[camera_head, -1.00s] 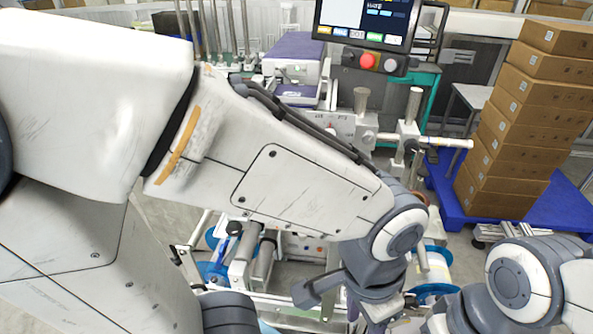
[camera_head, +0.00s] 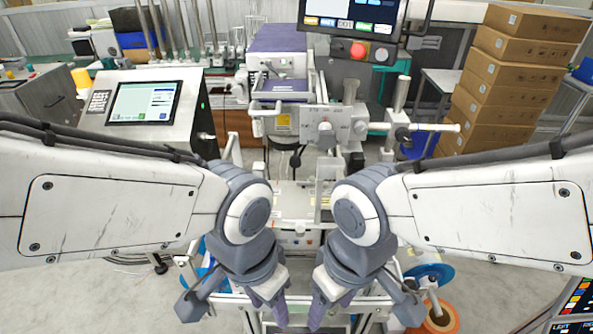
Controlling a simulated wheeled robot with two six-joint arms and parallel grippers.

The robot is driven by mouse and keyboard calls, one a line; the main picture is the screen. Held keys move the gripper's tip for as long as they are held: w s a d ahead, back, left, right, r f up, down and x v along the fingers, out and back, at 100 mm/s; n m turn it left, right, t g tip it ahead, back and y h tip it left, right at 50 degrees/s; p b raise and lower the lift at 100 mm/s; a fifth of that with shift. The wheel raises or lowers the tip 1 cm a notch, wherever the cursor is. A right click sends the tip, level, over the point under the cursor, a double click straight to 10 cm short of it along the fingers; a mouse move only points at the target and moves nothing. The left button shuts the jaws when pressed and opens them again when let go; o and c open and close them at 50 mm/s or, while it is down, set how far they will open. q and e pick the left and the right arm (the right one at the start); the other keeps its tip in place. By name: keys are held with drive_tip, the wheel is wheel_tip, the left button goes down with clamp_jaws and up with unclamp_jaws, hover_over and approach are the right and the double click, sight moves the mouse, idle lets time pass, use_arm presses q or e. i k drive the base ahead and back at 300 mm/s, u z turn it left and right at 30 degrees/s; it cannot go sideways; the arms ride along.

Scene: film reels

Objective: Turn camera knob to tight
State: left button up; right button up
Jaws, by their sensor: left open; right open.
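A round silver knob (camera_head: 325,128) sits on the light-coloured plate of the machine, with small dark marks beside it that are too small to read. It looks like the camera knob, but I cannot tell its setting. My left gripper (camera_head: 275,305) points down at the bottom centre, in front of and well below the knob. My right gripper (camera_head: 322,308) points down just right of it, also apart from the knob. Both are open, and I see nothing held.
A tilted touchscreen console (camera_head: 145,102) stands at the left. A monitor with a red button (camera_head: 358,50) hangs above the machine. A white horizontal bar (camera_head: 436,128) juts right of the knob. Stacked cardboard boxes (camera_head: 505,90) stand at the right. Blue and orange reels (camera_head: 440,318) are low right.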

sight(361, 128)
drive_tip(key=u, duration=1)
drive_tip(key=k, duration=0.9)
drive_tip(key=z, duration=1)
